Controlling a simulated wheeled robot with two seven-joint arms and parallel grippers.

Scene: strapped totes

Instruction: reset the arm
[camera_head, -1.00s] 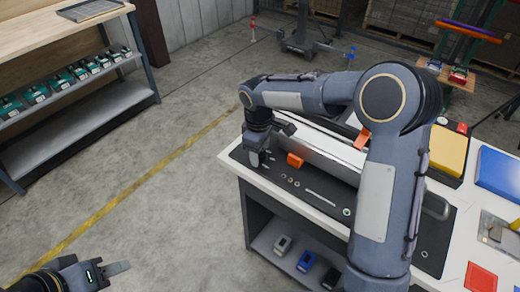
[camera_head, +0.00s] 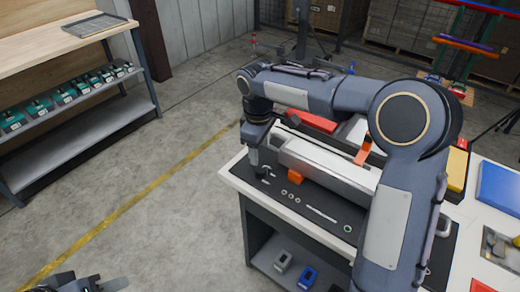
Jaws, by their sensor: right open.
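My right arm (camera_head: 385,215) reaches across the workbench from the right. Its gripper (camera_head: 262,174) points down over the left end of the black mat (camera_head: 330,232) on the bench, beside an orange block (camera_head: 296,175). Its jaws are open and appear empty, though the fingers are small and dark here. My left gripper (camera_head: 105,286) shows only in part at the bottom left edge, over the floor and away from the bench. I cannot see whether its jaws are apart.
A long grey case (camera_head: 325,166) lies on the workbench (camera_head: 300,228), partly behind my right arm. Small rings and a thin tool lie in front. A shelf rack (camera_head: 85,105) stands at left, with open floor between.

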